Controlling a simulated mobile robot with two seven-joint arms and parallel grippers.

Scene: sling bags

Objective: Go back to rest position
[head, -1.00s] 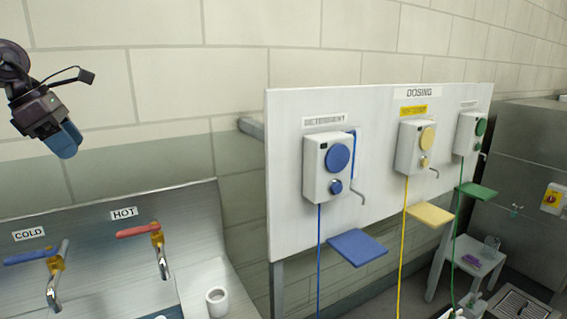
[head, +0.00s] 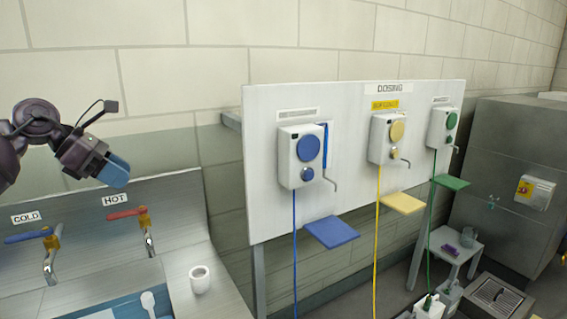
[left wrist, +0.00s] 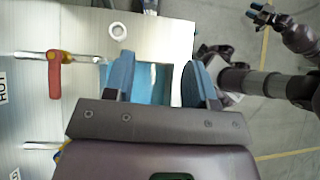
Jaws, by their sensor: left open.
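My left gripper (head: 113,172) is at the left in the head view, high in front of the wall and above the sink taps. Its blue fingers point down and to the right. In the left wrist view its two blue fingers (left wrist: 160,84) stand apart, with nothing held between them. My right gripper (left wrist: 261,15) shows small and dark at the top right of the left wrist view, over the floor. It is too small there to tell whether its fingers are apart. It is not in the head view.
A white dosing board (head: 262,200) with dispensers stands to the right. A small table (head: 445,252) is farther right.

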